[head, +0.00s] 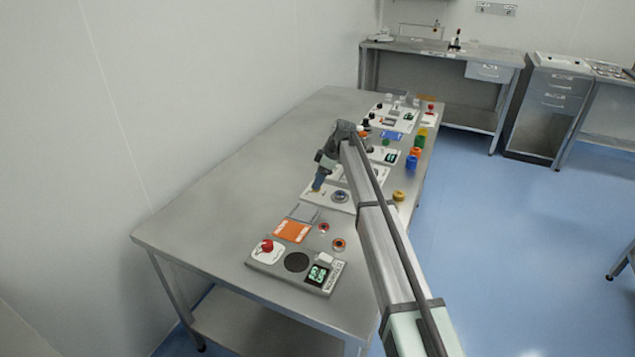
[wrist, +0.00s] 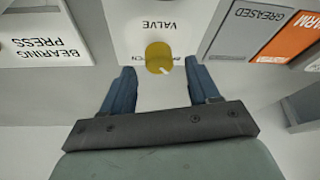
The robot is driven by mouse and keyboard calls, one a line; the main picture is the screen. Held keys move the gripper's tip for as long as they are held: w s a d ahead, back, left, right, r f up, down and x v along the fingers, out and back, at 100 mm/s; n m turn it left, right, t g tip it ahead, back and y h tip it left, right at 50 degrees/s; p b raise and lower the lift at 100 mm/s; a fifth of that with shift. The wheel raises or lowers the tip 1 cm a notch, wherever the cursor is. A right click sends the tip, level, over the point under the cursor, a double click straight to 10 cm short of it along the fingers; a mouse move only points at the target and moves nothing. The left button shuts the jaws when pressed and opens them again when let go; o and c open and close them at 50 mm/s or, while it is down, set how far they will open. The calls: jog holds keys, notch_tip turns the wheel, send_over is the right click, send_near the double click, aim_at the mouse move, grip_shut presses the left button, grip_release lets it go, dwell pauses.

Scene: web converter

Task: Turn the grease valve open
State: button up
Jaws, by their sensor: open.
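The grease valve's yellow round knob (wrist: 159,58) sits on a white panel (wrist: 150,12) labelled VALVE in the wrist view. A small white mark shows on the knob's lower right. My gripper (wrist: 158,72) is open, with one blue finger on each side of the knob; a gap shows between each finger and the knob. Whether the fingertips are level with the knob cannot be told. Lettering beside the knob is partly covered. In the head view my gripper (head: 317,184) points down over the white panels on the bench, and the knob is hard to make out there.
A BEARING PRESS panel (wrist: 45,48) lies to the left in the wrist view, with a grey GREASED tray (wrist: 250,30) and an orange tray (wrist: 285,50) to the right. On the steel bench (head: 220,215), a scale-like device (head: 300,275) stands nearer the camera. The bench's left side is clear.

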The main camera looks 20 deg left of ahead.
jog(key=shift+x, duration=0.95)
jog(key=c, duration=1)
jog(key=shift+c, duration=0.2)
